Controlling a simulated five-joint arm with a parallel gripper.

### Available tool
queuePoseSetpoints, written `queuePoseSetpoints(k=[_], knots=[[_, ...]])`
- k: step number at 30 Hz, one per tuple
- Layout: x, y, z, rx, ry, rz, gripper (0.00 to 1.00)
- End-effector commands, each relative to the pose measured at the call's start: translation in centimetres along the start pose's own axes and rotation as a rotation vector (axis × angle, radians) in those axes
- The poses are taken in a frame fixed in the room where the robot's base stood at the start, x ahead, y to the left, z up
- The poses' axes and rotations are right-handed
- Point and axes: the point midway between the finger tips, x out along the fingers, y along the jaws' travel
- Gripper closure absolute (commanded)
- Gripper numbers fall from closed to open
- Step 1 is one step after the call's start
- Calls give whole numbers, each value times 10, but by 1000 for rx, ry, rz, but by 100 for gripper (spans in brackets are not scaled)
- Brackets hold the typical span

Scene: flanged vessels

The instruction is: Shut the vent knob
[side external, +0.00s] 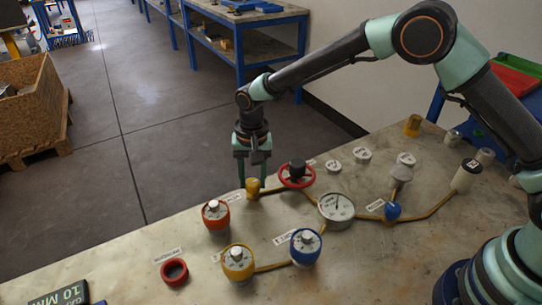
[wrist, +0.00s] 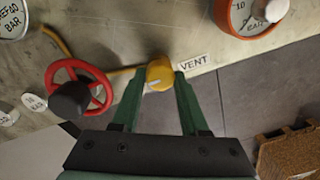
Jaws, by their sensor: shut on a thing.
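The vent knob is a small yellow knob (side external: 252,193) at the far edge of the bench, at the end of a brass-coloured pipe. In the wrist view the knob (wrist: 160,72) sits beside a white label (wrist: 194,63) reading VENT and carries a pale mark on its face. My gripper (side external: 253,178) points straight down over it. Its green fingers (wrist: 160,78) are shut on the knob, one on each side. The fingers hide part of its sides.
A red handwheel (side external: 297,175) stands close to the right of the knob. An orange-red vessel (side external: 216,215) with a dial is to the left. Yellow (side external: 238,262) and blue (side external: 305,246) vessels stand nearer, and a pressure gauge (side external: 337,207) lies to the right. Beyond the bench edge is floor.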

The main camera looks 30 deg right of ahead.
Motion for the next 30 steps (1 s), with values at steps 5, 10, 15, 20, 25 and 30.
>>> queuePoseSetpoints(k=[5,10,15,20,25,30], knots=[[0,1,0,-19,-3,4,100],[0,1,0,-86,-5,6,100],[0,2,0,-206,-9,9,100],[0,2,-1,-353,-14,13,100],[0,2,-1,-514,-22,16,100],[0,3,-2,-674,-30,19,100]])
